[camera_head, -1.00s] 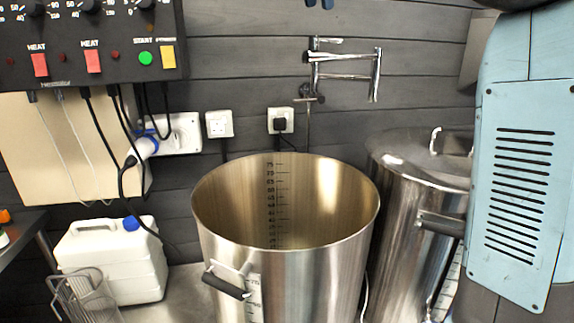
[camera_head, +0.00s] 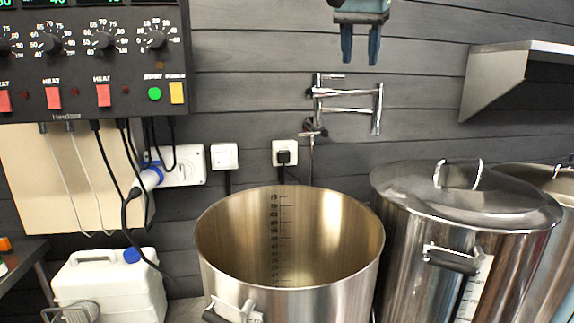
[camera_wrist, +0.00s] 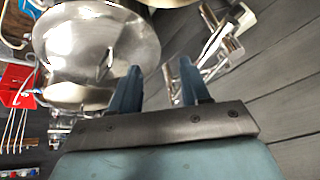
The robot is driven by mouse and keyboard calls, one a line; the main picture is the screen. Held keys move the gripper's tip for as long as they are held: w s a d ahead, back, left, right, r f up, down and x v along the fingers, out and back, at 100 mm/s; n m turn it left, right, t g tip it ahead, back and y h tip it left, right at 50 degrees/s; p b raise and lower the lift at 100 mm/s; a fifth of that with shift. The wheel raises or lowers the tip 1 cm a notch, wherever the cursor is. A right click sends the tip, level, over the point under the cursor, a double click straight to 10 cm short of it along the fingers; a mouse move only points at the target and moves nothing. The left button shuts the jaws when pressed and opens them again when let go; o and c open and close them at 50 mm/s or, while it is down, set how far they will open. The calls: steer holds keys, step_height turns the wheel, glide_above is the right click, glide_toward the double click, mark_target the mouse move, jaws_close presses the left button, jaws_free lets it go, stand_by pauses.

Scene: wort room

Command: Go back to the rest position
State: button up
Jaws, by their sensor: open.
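My gripper (camera_head: 360,45) is at the top of the head view, fingers pointing down, in front of the dark plank wall above the folding metal tap. Its two blue fingers are apart with nothing between them. The wrist view also shows the open fingers (camera_wrist: 157,90), with a shiny round metal surface beyond them to the left and the metal tap (camera_wrist: 222,45) to the right. The rest of my arm is out of the head view.
An open steel kettle (camera_head: 290,240) stands in the middle, with a lidded kettle (camera_head: 455,235) to its right. A metal shelf or hood (camera_head: 500,80) juts out at upper right. A control panel (camera_head: 90,65) hangs at left above a white canister (camera_head: 105,285). The folding tap (camera_head: 345,92) is on the wall.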

steer(key=s+d+f+n, duration=0.2)
steer(key=s+f, duration=0.4)
steer(key=f, duration=0.4)
steer(key=s+d+f+n+y, duration=0.1)
steer(key=s+d+f+n, duration=0.1)
steer(key=s+d+f, duration=0.2)
steer(key=s+d+f+n+t, duration=0.1)
steer(key=s+d+f+n, duration=0.1)
steer(key=s+f, duration=0.8)
step_height(320, 180, down, 6)
steer(key=shift+d+r, duration=0.15)
steer(key=shift+d, duration=0.25)
steer(key=shift+s, duration=0.1)
steer(key=shift+s, duration=0.1)
